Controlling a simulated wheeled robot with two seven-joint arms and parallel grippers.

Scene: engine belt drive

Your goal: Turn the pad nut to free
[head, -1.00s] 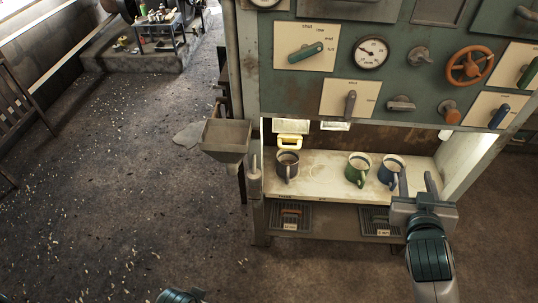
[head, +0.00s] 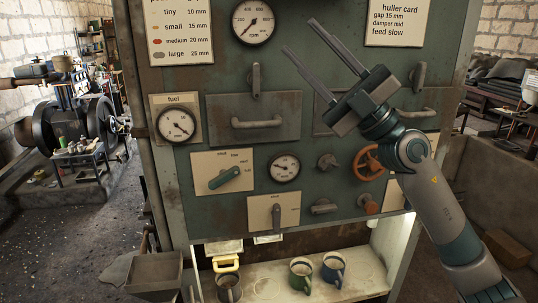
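I cannot pick out a pad nut in the head view. An engine with a large dark flywheel (head: 42,128) stands far off at the left, too small to show a nut on it. My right gripper (head: 299,35) is raised in front of the green machine panel. Its two long fingers point up and left, spread apart with nothing between them. It hides part of the panel and a drawer behind it. My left gripper is out of view.
The green panel (head: 225,218) carries gauges, an orange handwheel (head: 368,163), levers and labels. Mugs stand on the shelf (head: 262,286) below, including a green mug (head: 301,274). A metal hopper (head: 153,274) is at its left. The floor (head: 75,240) at left looks mostly open.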

